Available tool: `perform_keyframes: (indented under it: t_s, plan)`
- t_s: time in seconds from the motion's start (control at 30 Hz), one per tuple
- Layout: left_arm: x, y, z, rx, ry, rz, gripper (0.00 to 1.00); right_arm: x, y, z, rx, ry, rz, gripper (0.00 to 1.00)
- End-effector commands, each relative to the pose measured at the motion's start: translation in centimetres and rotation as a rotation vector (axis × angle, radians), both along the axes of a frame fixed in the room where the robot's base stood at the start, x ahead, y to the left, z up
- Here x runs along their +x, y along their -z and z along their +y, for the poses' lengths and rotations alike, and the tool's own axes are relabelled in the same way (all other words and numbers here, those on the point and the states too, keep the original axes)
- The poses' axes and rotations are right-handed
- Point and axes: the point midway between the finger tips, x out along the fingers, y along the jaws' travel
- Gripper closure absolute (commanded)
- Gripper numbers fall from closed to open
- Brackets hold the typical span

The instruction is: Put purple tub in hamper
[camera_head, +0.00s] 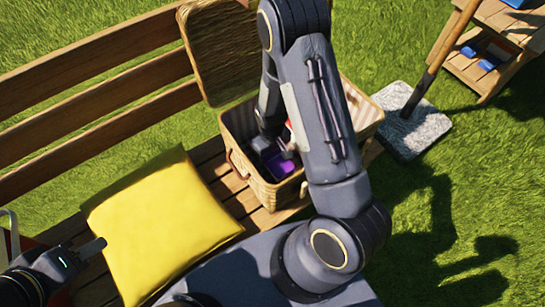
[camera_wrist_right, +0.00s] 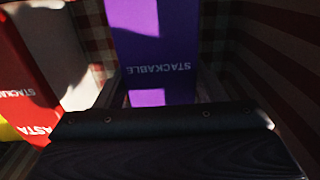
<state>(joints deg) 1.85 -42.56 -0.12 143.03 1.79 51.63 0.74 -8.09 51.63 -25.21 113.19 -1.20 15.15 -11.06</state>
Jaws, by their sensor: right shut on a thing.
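The wicker hamper (camera_head: 238,168) stands on the wooden bench with its lid (camera_head: 215,50) raised open. The purple tub (camera_head: 281,163) is down inside the hamper, partly hidden by my right arm. In the right wrist view the purple tub (camera_wrist_right: 155,55) shows white "STACKABLE" lettering, upside down. My right gripper (camera_head: 274,145) reaches into the hamper and is shut on the purple tub. My left gripper (camera_head: 92,248) is at the lower left, beside the yellow cushion and away from the hamper; its finger opening is not clear.
A red pasta box (camera_wrist_right: 25,85) is beside the tub in the hamper, with checked lining (camera_wrist_right: 97,30) behind. A yellow cushion (camera_head: 160,220) lies on the bench (camera_head: 95,85). A stone base with a pole (camera_head: 410,125) and a wooden shelf (camera_head: 490,65) stand right.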

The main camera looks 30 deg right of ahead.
Motion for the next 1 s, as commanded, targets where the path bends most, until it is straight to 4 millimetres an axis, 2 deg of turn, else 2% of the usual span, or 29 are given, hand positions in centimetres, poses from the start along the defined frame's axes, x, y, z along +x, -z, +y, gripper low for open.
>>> perform_keyframes:
  t_s: [0.03,0.13,0.53,0.57,0.7,1.0]
  plan:
    - [0.0,0.4,0.0,0.0,0.0,0.0,0.64,-0.1,1.1,0.0,0.0,0.0,0.004,0.67]
    - [0.0,0.7,0.0,0.0,0.0,0.0,0.64,-0.1,2.4,0.0,0.0,0.001,0.003,0.67]
    - [0.0,1.1,0.0,0.0,0.0,0.0,0.64,0.0,2.9,0.0,0.0,0.0,0.0,0.67]
    - [0.0,0.9,0.0,0.0,0.0,0.0,0.64,0.0,2.7,0.0,0.0,0.0,0.001,0.33]
    - [0.0,0.9,0.0,0.0,0.0,0.0,0.64,0.0,2.7,0.0,0.0,0.0,0.001,0.15]
    - [0.0,0.7,0.0,0.0,0.0,0.0,0.64,0.0,2.5,0.0,0.0,0.0,0.001,0.15]
